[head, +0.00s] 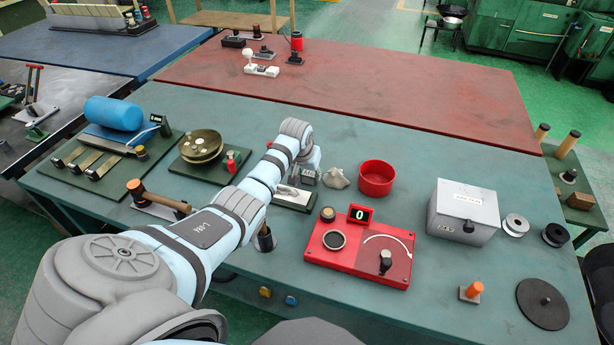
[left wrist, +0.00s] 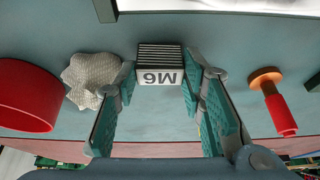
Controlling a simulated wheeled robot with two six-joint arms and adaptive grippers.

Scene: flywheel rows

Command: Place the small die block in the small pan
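The fingers are apart, with a visible gap on the left; the right finger is very close to the block. In the head view the block (head: 308,178) shows just below my left gripper (head: 306,164), partly covered by it. An open red round pan (head: 377,179) stands to the right; it also shows in the left wrist view (left wrist: 28,97). I cannot tell whether it is the small pan. My right gripper is not in view.
A grey crumpled lump (head: 336,178) lies between block and red pan. A red device (head: 350,262) with a display reading 0 and a dark round dish (head: 335,240) is nearer. A brass pan (head: 200,145) is left; a grey box (head: 463,212) is right.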

